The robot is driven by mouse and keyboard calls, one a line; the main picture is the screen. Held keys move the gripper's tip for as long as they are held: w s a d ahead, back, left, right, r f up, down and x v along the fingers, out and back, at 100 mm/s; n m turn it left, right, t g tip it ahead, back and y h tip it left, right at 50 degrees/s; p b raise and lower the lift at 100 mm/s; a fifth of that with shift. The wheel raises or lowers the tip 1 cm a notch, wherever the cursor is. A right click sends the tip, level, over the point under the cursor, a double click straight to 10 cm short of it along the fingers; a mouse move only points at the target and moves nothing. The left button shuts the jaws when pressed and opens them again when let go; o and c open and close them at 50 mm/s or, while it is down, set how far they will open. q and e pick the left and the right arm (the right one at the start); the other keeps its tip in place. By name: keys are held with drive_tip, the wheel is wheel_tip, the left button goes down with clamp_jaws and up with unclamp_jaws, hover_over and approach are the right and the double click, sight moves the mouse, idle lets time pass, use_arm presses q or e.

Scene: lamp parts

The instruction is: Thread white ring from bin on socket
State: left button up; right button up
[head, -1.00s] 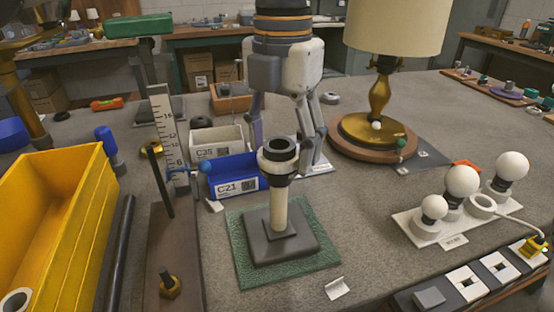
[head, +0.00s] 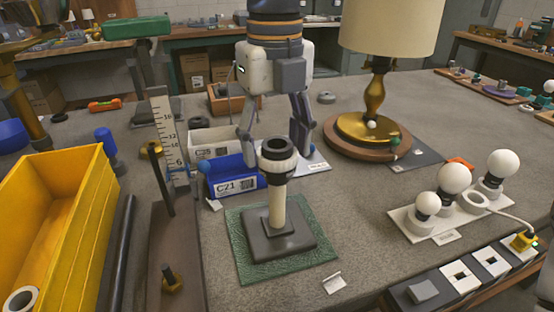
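The socket (head: 278,148), black-topped with a pale band below, stands upright on a cream stem and dark square base on a green mat (head: 250,270). I cannot tell whether that band is a separate ring. The blue bin C21 (head: 232,183) stands behind the mat; its inside is mostly hidden. A white ring (head: 22,299) lies in the yellow bin (head: 75,235) at the lower left. My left gripper (head: 273,158) points down behind the socket, by the blue bin, fingers apart; nothing shows between them, though the socket partly blocks the view. My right gripper is out of view.
A lamp (head: 375,110) stands at the back right. Open table lies between mat and bulbs.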

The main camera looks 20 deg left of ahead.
use_arm(q)
drive_tip(key=c, duration=1)
drive_tip(key=m, duration=0.3)
drive_tip(key=shift+d, duration=0.15)
drive_tip(key=m, duration=0.4)
drive_tip(key=shift+w, duration=0.1)
drive_tip(key=shift+d+f+m, duration=0.1)
drive_tip(key=shift+m, duration=0.4)
drive_tip(key=m, duration=0.4)
drive_tip(key=shift+d+f+m, duration=0.1)
drive_tip(key=shift+d+m, duration=0.05)
drive_tip(key=shift+m, duration=0.75)
